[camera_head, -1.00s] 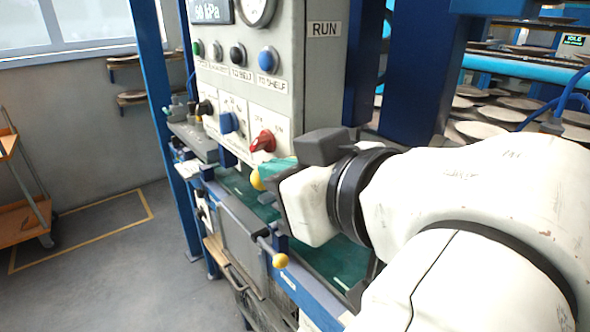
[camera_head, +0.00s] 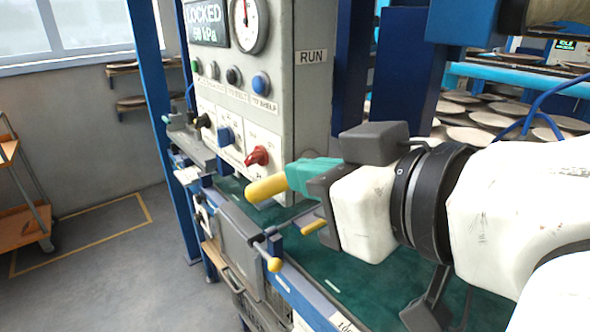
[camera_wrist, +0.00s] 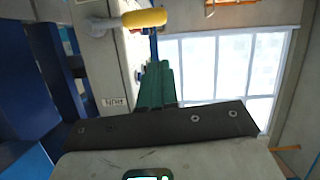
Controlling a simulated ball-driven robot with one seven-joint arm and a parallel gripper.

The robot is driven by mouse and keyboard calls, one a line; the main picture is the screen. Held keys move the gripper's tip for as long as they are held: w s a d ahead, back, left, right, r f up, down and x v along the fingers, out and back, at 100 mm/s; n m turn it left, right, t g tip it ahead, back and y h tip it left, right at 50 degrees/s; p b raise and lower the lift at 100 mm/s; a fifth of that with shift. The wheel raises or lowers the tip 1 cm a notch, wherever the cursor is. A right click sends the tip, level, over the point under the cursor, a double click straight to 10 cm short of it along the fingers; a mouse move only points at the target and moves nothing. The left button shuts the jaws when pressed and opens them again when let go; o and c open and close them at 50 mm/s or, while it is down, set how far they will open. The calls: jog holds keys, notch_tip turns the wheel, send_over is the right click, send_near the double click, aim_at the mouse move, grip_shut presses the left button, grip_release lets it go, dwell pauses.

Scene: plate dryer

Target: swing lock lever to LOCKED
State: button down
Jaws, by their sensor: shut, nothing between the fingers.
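My gripper (camera_head: 292,178) is shut and empty, its teal fingers pointing left in front of the control panel. A thick yellow grip (camera_head: 267,187) sits right at the fingertips. I cannot tell whether they touch it. The display (camera_head: 206,24) reads LOCKED and 50 kPa. A second yellow handle (camera_head: 313,227) shows just below my gripper.
The grey control panel (camera_head: 270,110) carries a gauge, buttons, and black, blue and red knobs (camera_head: 257,157). A yellow ball-ended lever (camera_head: 274,264) sticks out at the front edge. Blue posts (camera_head: 408,70) and plate racks stand behind. Open floor lies at left.

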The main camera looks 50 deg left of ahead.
jog(key=shift+v, duration=2.3)
jog(key=w+d+f+m+t+h, duration=0.1)
jog(key=w+d+f+m+t, duration=0.1)
jog(key=w+d+f+m, duration=0.4)
jog(key=w+d+f+m+t+h, duration=0.1)
jog(key=w+d+f+t, duration=0.2)
jog(key=f, duration=0.5)
jog(key=w+d+f+m+h, duration=0.3)
jog(key=d+f+m+h, duration=0.15)
jog(key=d+f, duration=0.75)
jog(key=s+d+f+m+g+h, duration=0.1)
jog(key=s+d+f+m+h, duration=0.1)
jog(key=s+d+f, duration=0.5)
jog(key=s+d+f+m+h, duration=0.25)
jog(key=d+f, duration=0.35)
jog(key=f, duration=0.4)
jog(key=s+d+f+m+g+h, duration=0.1)
jog(key=s+d+f+g, duration=0.1)
jog(key=s+d+f, duration=0.2)
jog(key=s+d+f+m+g+h, duration=0.1)
jog(key=s+d+f+h, duration=0.1)
jog(key=s+d+f, duration=0.2)
jog(key=s+d, duration=0.3)
jog(key=s, duration=0.4)
jog(key=shift+f+m+g+h+p, duration=0.2)
jog(key=shift+m+g+h+p, duration=0.1)
jog(key=shift+g+p, duration=0.1)
